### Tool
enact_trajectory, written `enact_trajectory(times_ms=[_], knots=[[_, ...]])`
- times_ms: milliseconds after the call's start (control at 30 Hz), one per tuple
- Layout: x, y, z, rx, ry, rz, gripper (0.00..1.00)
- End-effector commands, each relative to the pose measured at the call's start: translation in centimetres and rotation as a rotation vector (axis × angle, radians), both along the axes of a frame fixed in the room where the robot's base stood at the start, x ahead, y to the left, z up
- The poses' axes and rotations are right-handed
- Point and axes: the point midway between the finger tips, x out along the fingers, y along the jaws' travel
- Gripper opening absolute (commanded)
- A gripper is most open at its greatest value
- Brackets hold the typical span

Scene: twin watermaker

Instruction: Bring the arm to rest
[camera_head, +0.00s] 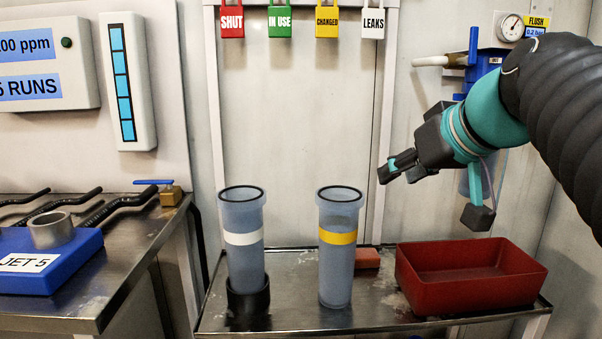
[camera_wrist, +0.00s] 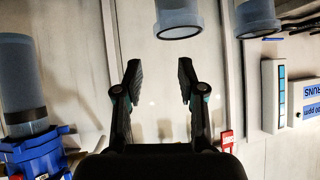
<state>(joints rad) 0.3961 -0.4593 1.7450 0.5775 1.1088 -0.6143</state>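My gripper (camera_head: 399,167) is in the air above the right part of the metal bench, between the yellow-banded cylinder and the red tray. In the wrist view its two fingers (camera_wrist: 160,82) stand apart with nothing between them, so it is open and empty. My arm comes in from the right edge of the head view. It partly hides the blue filter housing (camera_head: 484,62) on the wall, which also shows in the wrist view (camera_wrist: 32,152).
A white-banded cylinder (camera_head: 243,262) stands in a black ring. A yellow-banded cylinder (camera_head: 338,272) stands to its right. A red tray (camera_head: 470,298) and a reddish block (camera_head: 367,258) are on the bench. Coloured tags hang above. A blue JET 5 block (camera_head: 50,272) sits on the left bench.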

Motion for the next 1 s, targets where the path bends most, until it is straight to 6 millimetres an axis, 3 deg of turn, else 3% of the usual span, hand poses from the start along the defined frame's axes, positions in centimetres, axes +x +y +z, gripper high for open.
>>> enact_trajectory(times_ms=[100, 167, 367, 600, 700, 833, 1000], knots=[[0.2, -0.6, -0.3, 0.04, 0.014, -0.064, 0.4], [0.3, -1.5, -2.2, 0.064, 0.056, -0.121, 0.4], [-1.6, -3.0, -10.4, 0.096, 0.213, -0.293, 0.4], [-7.2, -1.1, -21.2, 0.024, 0.385, -0.366, 0.4], [-9.9, 0.1, -24.7, -0.038, 0.429, -0.334, 0.4], [-12.4, 1.7, -27.2, -0.105, 0.455, -0.256, 0.4], [-13.0, 3.2, -26.8, -0.118, 0.434, -0.194, 0.4]])
